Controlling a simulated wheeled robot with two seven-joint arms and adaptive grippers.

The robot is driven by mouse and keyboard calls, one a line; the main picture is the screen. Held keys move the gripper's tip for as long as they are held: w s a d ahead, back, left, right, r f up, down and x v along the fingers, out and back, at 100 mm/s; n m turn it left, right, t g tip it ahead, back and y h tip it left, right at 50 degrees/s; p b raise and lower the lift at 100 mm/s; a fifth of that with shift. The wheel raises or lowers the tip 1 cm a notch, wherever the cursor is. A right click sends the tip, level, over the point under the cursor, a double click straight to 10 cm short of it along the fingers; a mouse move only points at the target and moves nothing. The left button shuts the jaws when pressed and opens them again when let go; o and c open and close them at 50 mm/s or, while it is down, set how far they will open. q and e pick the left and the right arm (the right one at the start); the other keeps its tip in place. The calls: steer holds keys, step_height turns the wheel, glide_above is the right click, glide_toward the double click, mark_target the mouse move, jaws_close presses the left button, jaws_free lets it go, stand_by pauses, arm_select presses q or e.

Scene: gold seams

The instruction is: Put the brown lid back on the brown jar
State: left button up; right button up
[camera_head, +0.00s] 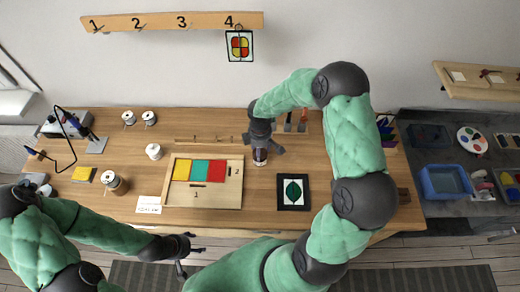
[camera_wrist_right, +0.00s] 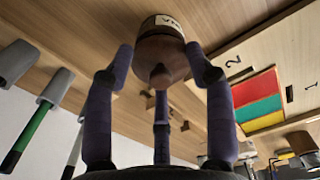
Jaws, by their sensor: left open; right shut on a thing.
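The brown lid (camera_wrist_right: 160,60), with a small knob facing the camera, is between the fingers of my right gripper (camera_wrist_right: 160,72) in the right wrist view. The gripper is shut on it. Directly beyond the lid is a brown body with a pale label (camera_wrist_right: 168,21), seemingly the brown jar; I cannot tell whether the lid is fully seated on it. In the head view my right gripper (camera_head: 260,140) points down over this jar (camera_head: 260,158) on the bench, right of the colour panel board. My left gripper (camera_head: 183,250) is open and empty, off the bench's front edge.
The wooden board with colour panels (camera_head: 231,189) lies left of the jar. A leaf picture (camera_head: 292,191) lies to its right. Upright tools (camera_head: 302,121) stand behind. Another brown-topped container (camera_head: 115,183) and several white ones (camera_head: 153,151) stand at left.

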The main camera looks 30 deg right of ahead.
steer(key=shift+f+b, duration=0.75)
steer(key=shift+f, duration=0.1)
stand_by(1.1)
steer(key=o, duration=1.5)
steer(key=shift+c, duration=0.2)
steer(key=shift+r, duration=0.2)
steer(key=shift+r+p, duration=2.6)
steer(key=shift+r, duration=0.8)
steer(key=shift+r, duration=0.1)
